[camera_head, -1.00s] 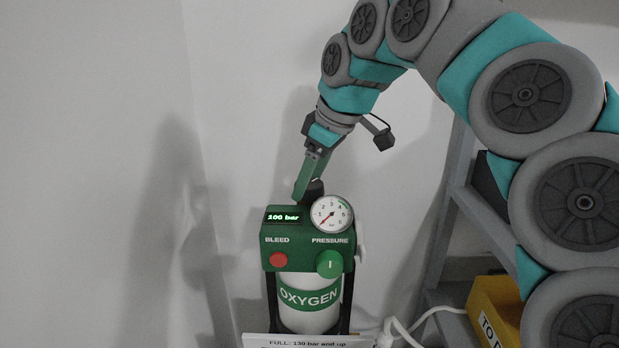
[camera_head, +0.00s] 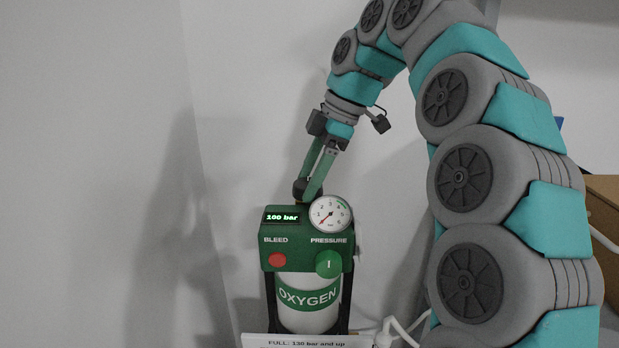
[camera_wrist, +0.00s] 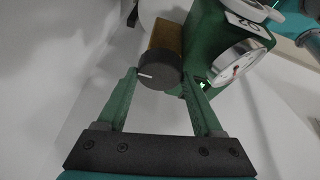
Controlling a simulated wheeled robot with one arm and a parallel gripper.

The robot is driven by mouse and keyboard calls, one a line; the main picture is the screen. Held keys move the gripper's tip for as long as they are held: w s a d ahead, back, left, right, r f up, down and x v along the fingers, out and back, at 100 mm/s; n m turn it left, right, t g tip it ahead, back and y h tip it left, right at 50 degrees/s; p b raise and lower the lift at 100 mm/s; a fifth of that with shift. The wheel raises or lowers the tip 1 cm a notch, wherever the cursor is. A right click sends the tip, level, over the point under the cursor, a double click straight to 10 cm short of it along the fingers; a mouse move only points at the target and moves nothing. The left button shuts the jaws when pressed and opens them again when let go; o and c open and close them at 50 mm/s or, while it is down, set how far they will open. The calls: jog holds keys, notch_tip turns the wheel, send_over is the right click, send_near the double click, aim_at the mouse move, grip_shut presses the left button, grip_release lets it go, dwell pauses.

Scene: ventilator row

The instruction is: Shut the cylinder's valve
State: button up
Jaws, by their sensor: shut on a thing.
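The oxygen cylinder (camera_head: 308,318) stands upright in a dark frame under its green head unit (camera_head: 306,258). The valve is a dark round knob (camera_head: 300,186) on top of the unit, left of the pressure gauge (camera_head: 330,213). In the wrist view the knob (camera_wrist: 159,75) shows a white mark on its face, pointing left. My gripper (camera_wrist: 160,82) is shut on the knob, with one green finger on each side. In the head view my gripper (camera_head: 308,190) comes down from above, and its fingers partly cover the knob. The display (camera_head: 282,217) reads 100 bar.
A red bleed button (camera_head: 278,260) and a green pressure knob (camera_head: 329,263) are on the unit's front. A white label card (camera_head: 300,341) stands in front. A white cable (camera_head: 395,328) runs at the right. The wall is close behind; the left side is free.

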dwell(0.5)
jog(key=o, duration=1.4)
jog(key=shift+c, duration=0.2)
jog(key=shift+s, duration=0.1)
